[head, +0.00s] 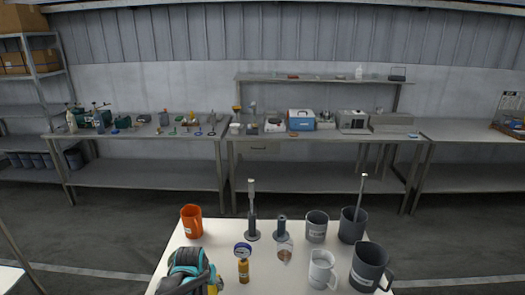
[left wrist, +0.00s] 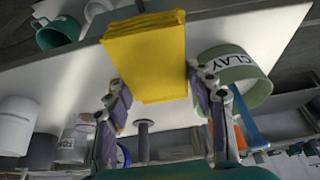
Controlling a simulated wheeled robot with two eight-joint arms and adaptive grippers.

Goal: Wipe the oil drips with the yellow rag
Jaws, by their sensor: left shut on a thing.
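The yellow rag (left wrist: 145,55) is a folded block between the two fingers of my left gripper (left wrist: 160,90) in the left wrist view. The gripper is shut on it, and the rag appears to be held above a white table (left wrist: 265,30). In the head view my left gripper (head: 192,272) is at the table's front left, seen from above. A small yellow patch of the rag (head: 213,289) shows beside it; the fingertips are hidden. I cannot make out any oil drips on the white table (head: 208,226). My right gripper is in neither view.
A green CLAY cup (left wrist: 236,68) is close beside the rag. Benches (head: 305,178) stand behind.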

